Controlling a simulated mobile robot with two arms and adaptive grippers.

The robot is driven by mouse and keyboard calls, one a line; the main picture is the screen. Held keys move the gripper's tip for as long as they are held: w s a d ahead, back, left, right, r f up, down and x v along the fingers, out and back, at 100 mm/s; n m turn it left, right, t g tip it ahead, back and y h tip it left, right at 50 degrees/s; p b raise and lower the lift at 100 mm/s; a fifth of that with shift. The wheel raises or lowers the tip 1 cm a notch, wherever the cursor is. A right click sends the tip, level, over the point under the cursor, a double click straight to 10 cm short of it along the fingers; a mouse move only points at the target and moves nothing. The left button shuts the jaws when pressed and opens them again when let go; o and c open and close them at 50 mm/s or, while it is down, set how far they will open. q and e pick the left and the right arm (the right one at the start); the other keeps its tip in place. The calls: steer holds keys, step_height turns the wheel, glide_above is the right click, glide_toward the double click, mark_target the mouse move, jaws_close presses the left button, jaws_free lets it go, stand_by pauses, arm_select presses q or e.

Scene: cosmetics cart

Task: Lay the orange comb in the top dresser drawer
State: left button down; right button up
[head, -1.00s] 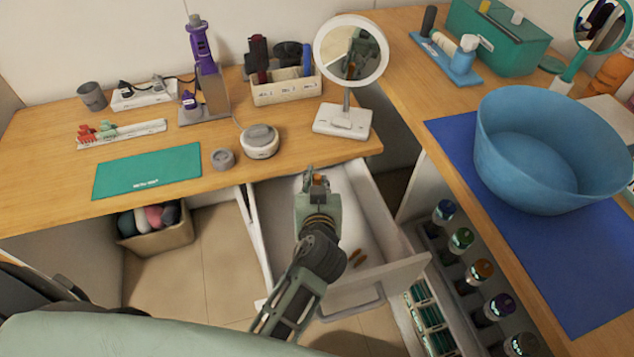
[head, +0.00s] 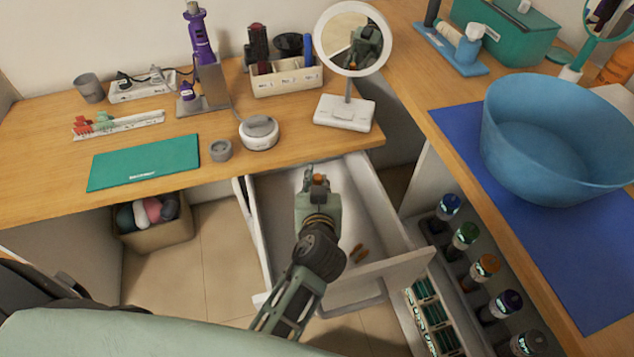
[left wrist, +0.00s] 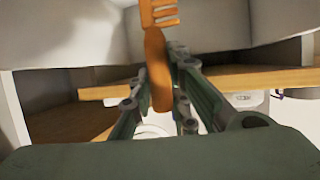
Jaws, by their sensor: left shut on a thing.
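The orange comb (left wrist: 157,62) is held between the fingers of my left gripper (left wrist: 165,90) in the left wrist view, its handle between the fingers and its teeth beyond them. In the head view my left gripper (head: 316,180) is over the open top dresser drawer (head: 375,215), and only a small bit of orange shows at its tip. The drawer is white and pulled out from under the wooden desk. Small brown items (head: 360,254) lie on its floor towards the front. My right gripper is not in view.
The wooden desk (head: 40,190) edge lies just behind the drawer, with a white round mirror (head: 346,112) and a round white device (head: 258,132) near it. A rack of several bottles (head: 464,236) stands right of the drawer. A blue basin (head: 550,150) rests on the right counter.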

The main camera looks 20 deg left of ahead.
arm_select(q)
steer(key=shift+s+d, duration=0.1)
steer(key=shift+d, duration=0.2)
steer(key=c, duration=1.6)
jaws_free()
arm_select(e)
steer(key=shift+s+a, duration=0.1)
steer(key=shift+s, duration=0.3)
